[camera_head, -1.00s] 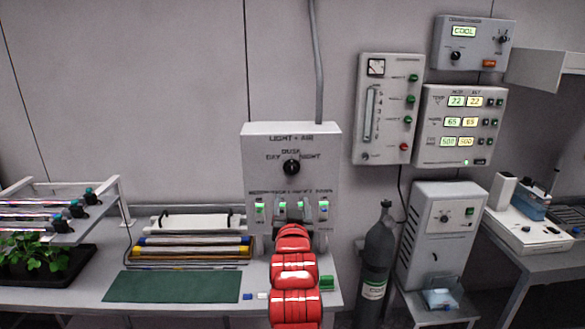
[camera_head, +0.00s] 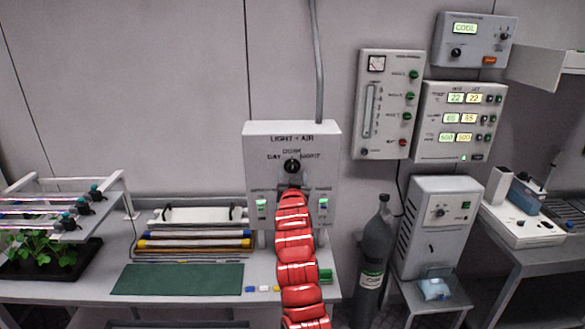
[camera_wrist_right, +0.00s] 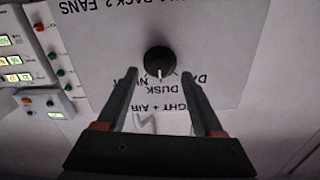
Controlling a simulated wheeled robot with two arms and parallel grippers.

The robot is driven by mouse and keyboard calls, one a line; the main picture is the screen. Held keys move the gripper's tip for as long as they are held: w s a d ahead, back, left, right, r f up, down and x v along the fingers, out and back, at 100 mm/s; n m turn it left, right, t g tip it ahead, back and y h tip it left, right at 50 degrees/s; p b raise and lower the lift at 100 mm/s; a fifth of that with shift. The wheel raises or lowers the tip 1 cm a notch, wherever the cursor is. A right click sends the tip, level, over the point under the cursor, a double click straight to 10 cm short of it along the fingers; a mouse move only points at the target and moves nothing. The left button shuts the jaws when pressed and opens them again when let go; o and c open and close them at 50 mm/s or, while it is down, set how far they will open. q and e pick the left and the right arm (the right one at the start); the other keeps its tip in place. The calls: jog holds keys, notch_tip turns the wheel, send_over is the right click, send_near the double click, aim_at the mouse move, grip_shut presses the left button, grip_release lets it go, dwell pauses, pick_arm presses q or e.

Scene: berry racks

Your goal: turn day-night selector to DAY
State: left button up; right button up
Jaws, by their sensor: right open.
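The day-night selector is a round black knob (camera_head: 292,166) on the grey LIGHT + AIR panel (camera_head: 262,138), with DAY to its left, DUSK above and NIGHT to its right. In the right wrist view the panel appears upside down, and the knob (camera_wrist_right: 159,60) has a white mark pointing at DUSK. My right gripper (camera_wrist_right: 162,74) is open and empty, with one fingertip to each side of the knob in that view. I cannot tell whether the tips reach around it. In the head view the red right arm leads up to the gripper (camera_head: 291,184), just below the knob. My left gripper is not in view.
A gas cylinder (camera_head: 375,245) stands to the right. A green mat (camera_head: 178,279) lies on the bench to the left. Control boxes (camera_head: 388,105) hang on the wall at right.

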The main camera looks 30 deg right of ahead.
aim_at(292, 168)
jog(key=shift+p+x, duration=0.3)
jog(key=shift+x, duration=0.95)
grip_shut()
